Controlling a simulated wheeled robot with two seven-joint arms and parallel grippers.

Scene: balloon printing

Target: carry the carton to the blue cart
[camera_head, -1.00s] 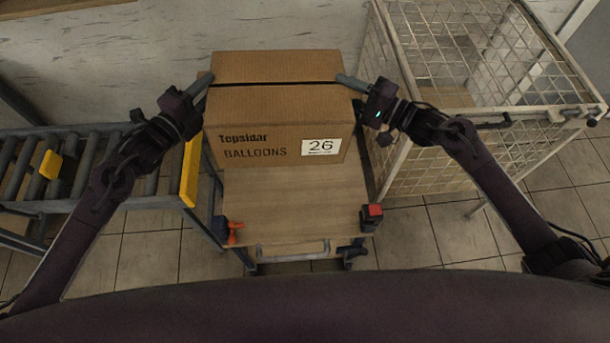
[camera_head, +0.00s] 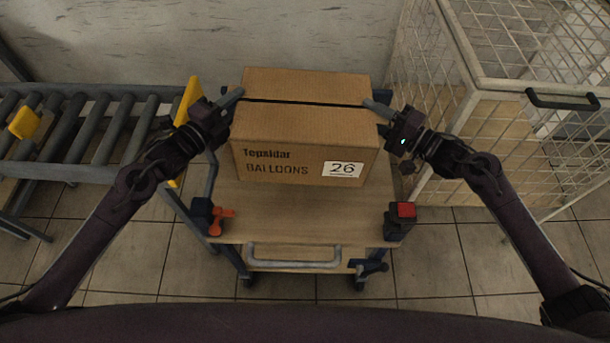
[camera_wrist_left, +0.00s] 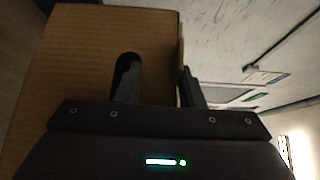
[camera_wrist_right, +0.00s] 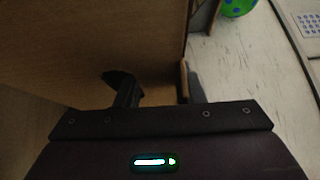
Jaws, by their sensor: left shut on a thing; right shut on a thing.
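The brown carton (camera_head: 305,130), printed "Topsidar BALLOONS" with a white 26 label, is upright over the wooden top of the blue-framed cart (camera_head: 300,222). I cannot tell whether its underside touches the cart top. My left gripper (camera_head: 231,100) is shut on the carton's left side, and my right gripper (camera_head: 378,108) on its right side. In the left wrist view, one finger of the left gripper (camera_wrist_left: 157,88) enters a dark handle hole in the carton (camera_wrist_left: 80,60) and the other is outside the wall. The right wrist view shows the same grip on the carton (camera_wrist_right: 90,45).
A roller conveyor (camera_head: 65,140) with yellow stops (camera_head: 25,122) stands left of the cart. A white mesh cage (camera_head: 440,90) stands close on the right. The cart has a front handle (camera_head: 294,263) and a red-topped block (camera_head: 404,210). Tiled floor is clear in front.

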